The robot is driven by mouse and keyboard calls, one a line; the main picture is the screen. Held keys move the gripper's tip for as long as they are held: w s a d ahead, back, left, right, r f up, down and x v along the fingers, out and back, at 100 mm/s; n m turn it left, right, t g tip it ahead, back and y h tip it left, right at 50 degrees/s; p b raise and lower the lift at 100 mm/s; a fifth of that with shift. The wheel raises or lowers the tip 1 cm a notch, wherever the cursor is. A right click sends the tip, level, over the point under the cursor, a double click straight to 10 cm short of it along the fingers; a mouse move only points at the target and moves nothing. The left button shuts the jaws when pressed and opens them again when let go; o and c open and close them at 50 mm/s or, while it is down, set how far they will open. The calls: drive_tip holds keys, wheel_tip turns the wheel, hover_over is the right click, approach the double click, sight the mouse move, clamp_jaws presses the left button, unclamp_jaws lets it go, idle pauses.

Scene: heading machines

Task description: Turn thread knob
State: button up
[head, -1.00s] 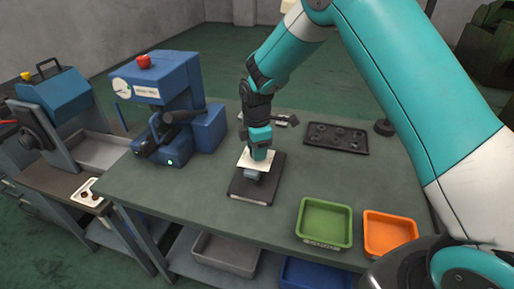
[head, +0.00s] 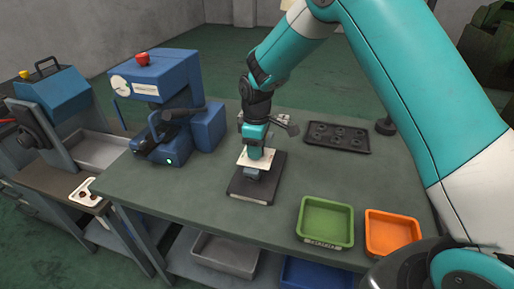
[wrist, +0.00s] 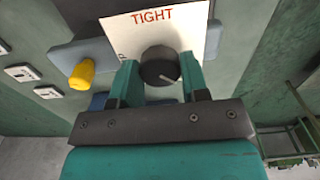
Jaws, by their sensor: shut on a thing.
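The thread knob (wrist: 160,66) is a round black knob with a pale pointer line, in the upper middle of the wrist view. It stands in front of a white plate (wrist: 180,22) with red lettering "TIGHT"; other lettering is partly hidden. My gripper (wrist: 159,76) is shut on the knob, one teal finger on each side. In the head view my gripper (head: 256,148) points down at the white plate (head: 247,161) above a dark base block (head: 250,190) on the bench. The knob itself is hidden there.
A yellow knob (wrist: 82,73) is close left of my fingers in the wrist view. On the bench (head: 180,205) are a blue machine (head: 160,80), a black tray with holes (head: 338,137), a green bin (head: 326,222) and an orange bin (head: 391,232). Bench surface between them is clear.

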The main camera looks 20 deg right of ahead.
drive_tip(key=m, duration=0.4)
drive_tip(key=shift+b, duration=0.3)
drive_tip(key=shift+m, duration=1.8)
drive_tip(key=o, duration=0.9)
wheel_tip(320, 180, up, 18)
drive_tip(key=b, duration=0.3)
drive_tip(key=shift+f, duration=0.25)
drive_tip(key=shift+s, duration=0.1)
